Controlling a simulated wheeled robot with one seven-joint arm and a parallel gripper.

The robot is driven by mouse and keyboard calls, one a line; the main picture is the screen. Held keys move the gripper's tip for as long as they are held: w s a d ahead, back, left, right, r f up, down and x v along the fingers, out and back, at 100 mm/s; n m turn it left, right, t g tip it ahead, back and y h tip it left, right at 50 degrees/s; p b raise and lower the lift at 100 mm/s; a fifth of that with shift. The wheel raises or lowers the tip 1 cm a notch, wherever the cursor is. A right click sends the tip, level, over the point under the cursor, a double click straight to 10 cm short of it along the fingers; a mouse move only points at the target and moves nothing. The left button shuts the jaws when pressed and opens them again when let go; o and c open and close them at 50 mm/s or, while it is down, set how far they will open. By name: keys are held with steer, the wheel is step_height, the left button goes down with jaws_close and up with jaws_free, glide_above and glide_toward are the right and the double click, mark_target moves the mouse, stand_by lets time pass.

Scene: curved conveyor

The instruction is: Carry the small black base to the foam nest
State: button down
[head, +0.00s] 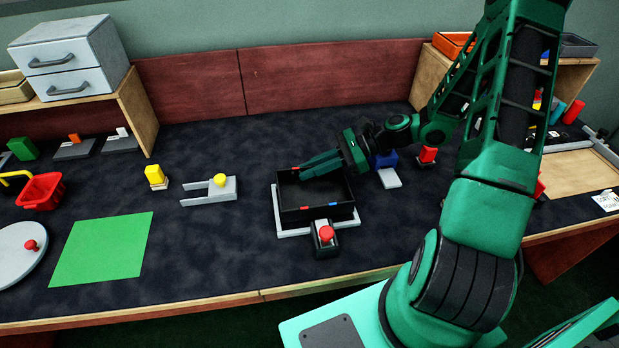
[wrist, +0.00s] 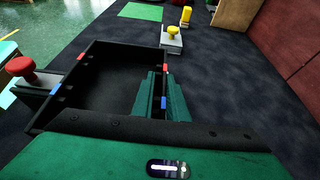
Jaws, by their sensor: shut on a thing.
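A black open box (head: 293,214) with small red and blue marks on its rim is the thing that best fits the small black base. It sits over a light grey plate (head: 279,232) on the dark table. My gripper (head: 308,168) reaches in from the right at the back wall of the box. In the wrist view, the green fingers (wrist: 163,95) stand on either side of one wall of the box (wrist: 112,80) and are shut on it. The box looks empty and level. I cannot tell which thing is the foam nest.
A red knob on a black block (head: 326,234) stands against the box's front. A grey forked piece with a yellow knob (head: 219,182), a yellow block (head: 155,176) and a green mat (head: 103,250) lie left. A blue block (head: 384,160) is close right. Wooden shelves stand behind.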

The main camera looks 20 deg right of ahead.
steer(key=shift+f, duration=1.7)
steer(key=c, duration=1.7)
jaws_free()
steer(key=shift+f, duration=0.15)
steer(key=shift+c, duration=0.2)
